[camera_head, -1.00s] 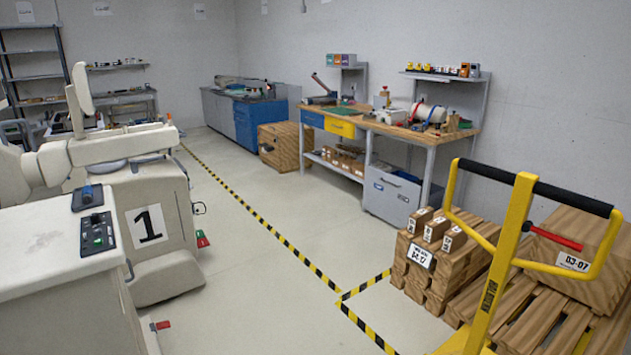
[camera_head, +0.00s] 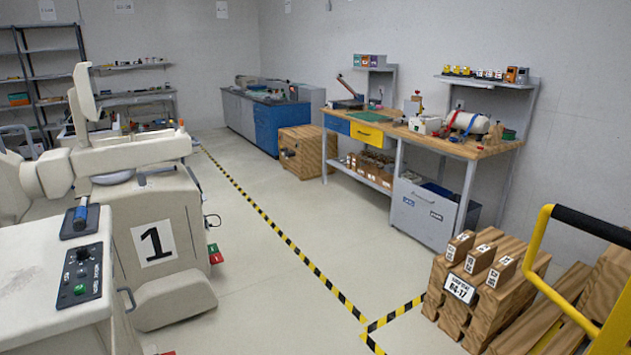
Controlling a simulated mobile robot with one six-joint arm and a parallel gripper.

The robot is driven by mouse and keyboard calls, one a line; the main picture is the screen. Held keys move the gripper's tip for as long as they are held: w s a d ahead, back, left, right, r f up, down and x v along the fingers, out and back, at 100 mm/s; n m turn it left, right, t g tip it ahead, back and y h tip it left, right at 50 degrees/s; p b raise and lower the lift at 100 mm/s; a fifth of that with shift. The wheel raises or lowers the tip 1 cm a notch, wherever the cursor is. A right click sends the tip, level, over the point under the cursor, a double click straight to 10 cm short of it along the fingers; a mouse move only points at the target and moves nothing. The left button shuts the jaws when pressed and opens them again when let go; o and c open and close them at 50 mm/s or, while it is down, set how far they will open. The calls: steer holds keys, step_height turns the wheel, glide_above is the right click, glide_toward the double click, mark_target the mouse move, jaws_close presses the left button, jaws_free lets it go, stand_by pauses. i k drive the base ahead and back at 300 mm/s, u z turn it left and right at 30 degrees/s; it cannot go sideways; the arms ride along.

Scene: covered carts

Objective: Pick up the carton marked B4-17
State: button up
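The stack stands on the floor beside the yellow-black tape. Several small wood-grained blocks with white labels (camera_head: 481,258) rest on its top. The stack looks like slotted wood rather than a plain carton. My gripper is not in view, and nothing is seen touching the stack.
A yellow handle frame with a black grip (camera_head: 592,226) stands at the right, in front of wooden slats. A white machine marked 1 (camera_head: 155,240) and a control panel (camera_head: 83,273) fill the left. A workbench (camera_head: 445,143) stands behind. The middle floor (camera_head: 255,290) is clear.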

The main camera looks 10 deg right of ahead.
mark_target(457, 247)
steer(key=u, duration=0.05)
steer(key=i, duration=1.7)
steer(key=z, duration=0.3)
steer(key=i, duration=1.45)
steer(key=z, duration=0.15)
